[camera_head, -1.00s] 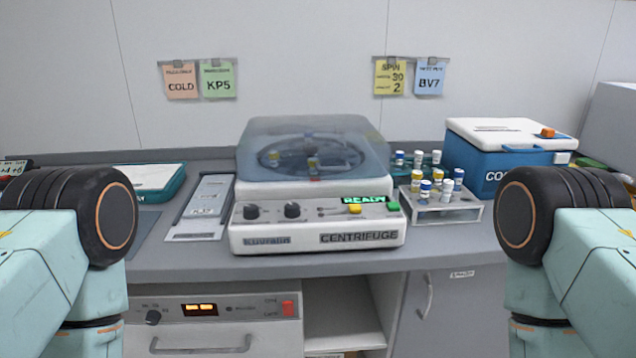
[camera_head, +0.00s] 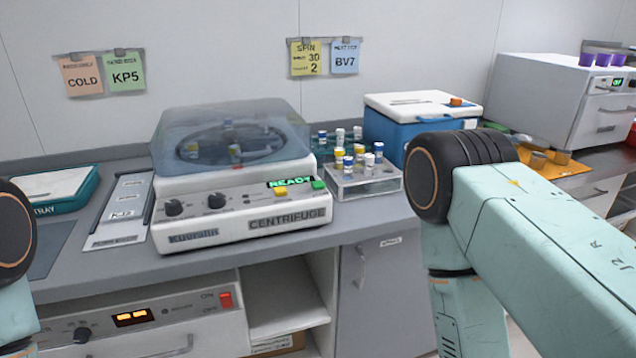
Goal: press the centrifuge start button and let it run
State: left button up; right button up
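The white centrifuge (camera_head: 240,222) stands on the grey counter, left of the middle of the view. Its translucent lid (camera_head: 232,125) is down, and tubes show in the rotor beneath. Its display (camera_head: 290,182) glows green and reads READY. A green button (camera_head: 318,185) sits at the right end of the panel, with a yellow button (camera_head: 303,196) beside it. Two dark knobs are at the panel's left. My arms show at the left and right edges, apart from the centrifuge. Neither gripper is in view.
A rack of capped tubes (camera_head: 362,187) stands close to the right of the centrifuge, before a blue cool box (camera_head: 395,140). A white machine (camera_head: 545,105) is farther right. A flat panel (camera_head: 118,212) and a teal tray (camera_head: 65,200) lie to the left.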

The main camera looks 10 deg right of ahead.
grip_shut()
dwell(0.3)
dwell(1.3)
